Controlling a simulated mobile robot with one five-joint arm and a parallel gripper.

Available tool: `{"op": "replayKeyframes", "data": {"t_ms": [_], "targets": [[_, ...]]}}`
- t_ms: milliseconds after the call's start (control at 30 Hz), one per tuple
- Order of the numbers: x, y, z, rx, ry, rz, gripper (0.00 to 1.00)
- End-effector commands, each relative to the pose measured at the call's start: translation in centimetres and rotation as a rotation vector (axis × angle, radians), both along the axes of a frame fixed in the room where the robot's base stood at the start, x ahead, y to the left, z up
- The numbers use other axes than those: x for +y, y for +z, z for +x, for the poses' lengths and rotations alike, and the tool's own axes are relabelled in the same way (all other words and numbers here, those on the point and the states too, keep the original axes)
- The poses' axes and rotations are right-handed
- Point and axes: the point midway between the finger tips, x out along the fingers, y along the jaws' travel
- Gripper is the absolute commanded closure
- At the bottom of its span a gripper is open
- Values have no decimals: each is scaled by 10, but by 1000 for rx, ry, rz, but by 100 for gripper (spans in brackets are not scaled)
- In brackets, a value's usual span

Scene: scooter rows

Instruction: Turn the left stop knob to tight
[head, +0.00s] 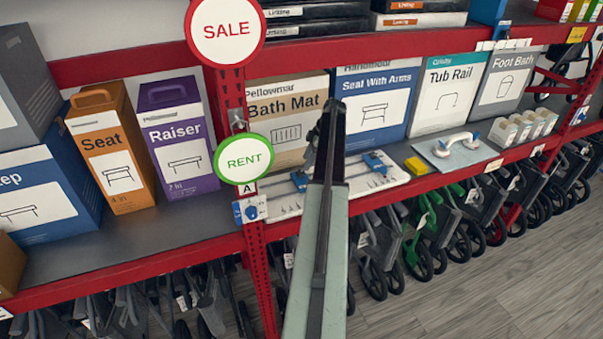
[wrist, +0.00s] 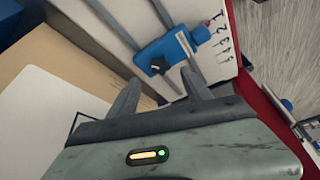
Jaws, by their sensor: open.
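A white board (head: 394,178) with metal rails lies on the shelf in the head view. A blue stop (head: 299,180) sits on its left part, beside my arm, and another blue stop (head: 375,162) sits to the right of my arm. In the wrist view one blue stop (wrist: 165,50) with a dark bar-like knob shows just beyond my gripper (wrist: 162,76), near a printed number scale. I cannot tell which stop that is. My gripper is open, its two fingers apart, with nothing held between them.
Boxes stand behind the board, including the Bath Mat box (head: 287,105). A red post with a green RENT sign (head: 243,158) stands left of my arm.

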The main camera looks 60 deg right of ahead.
Motion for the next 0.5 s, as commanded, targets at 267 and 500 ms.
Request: {"op": "replayKeyframes", "data": {"t_ms": [267, 500], "targets": [[10, -51, 15, 0, 0, 1, 43], [11, -50, 17, 0, -1, 0, 43]]}}
